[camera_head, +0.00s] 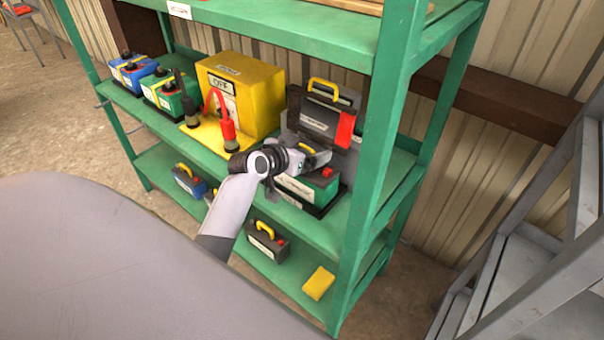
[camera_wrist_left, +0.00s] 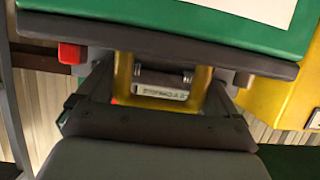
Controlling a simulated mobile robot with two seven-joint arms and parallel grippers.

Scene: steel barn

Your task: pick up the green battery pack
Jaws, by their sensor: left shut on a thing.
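The green battery pack (camera_head: 322,189) has a dark lid, a red terminal and a white label. It is at the right end of the middle shelf, in or just over a dark holder. My left gripper (camera_head: 310,157) is at its top, partly hiding it. In the left wrist view, the pack's green side (camera_wrist_left: 170,8) is at the top, and my left gripper (camera_wrist_left: 150,95) is shut on its yellow handle (camera_wrist_left: 203,90). I cannot tell whether the pack is clear of its holder. My right gripper is not in view.
A grey upright unit (camera_head: 338,115) with a yellow handle stands close behind the pack. A yellow box (camera_head: 250,90) with a red-topped clamp, and blue and green packs (camera_head: 172,92), stand left. The shelf post (camera_head: 385,120) is close on the right.

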